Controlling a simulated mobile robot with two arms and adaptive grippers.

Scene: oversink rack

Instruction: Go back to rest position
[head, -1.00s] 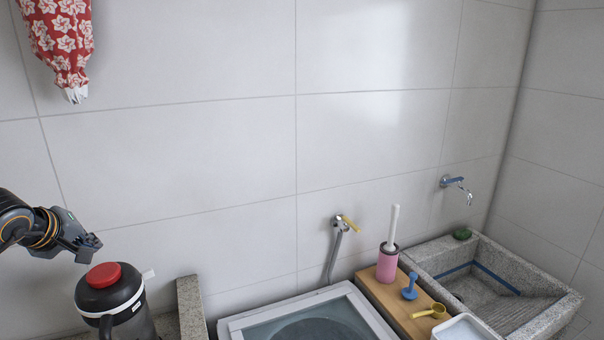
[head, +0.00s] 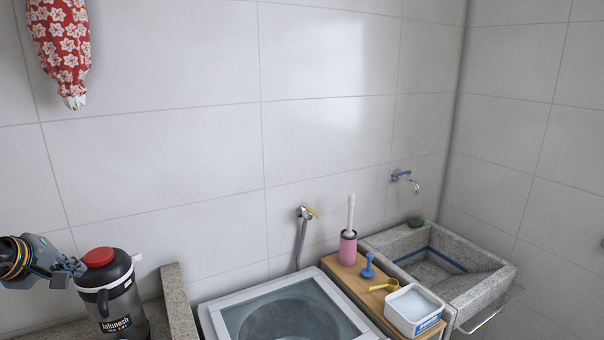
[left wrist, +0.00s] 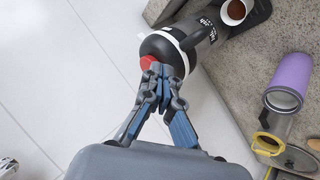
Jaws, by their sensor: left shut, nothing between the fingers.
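My left gripper (head: 76,267) comes in from the left in the head view and is shut and empty. Its fingertips appear close beside the red lid of a dark jug (head: 118,295); I cannot tell if they touch it. In the left wrist view the shut fingers (left wrist: 165,72) point at the jug (left wrist: 196,35), partly covering its red lid. My right gripper is not in view.
A washing machine (head: 215,318) stands in the middle. A wooden board (head: 345,277) holds a pink brush holder (head: 348,250), a blue item, a yellow scoop and a white tub (head: 414,309). A stone sink (head: 490,292) is at right. A purple cup (left wrist: 290,75) shows in the wrist view.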

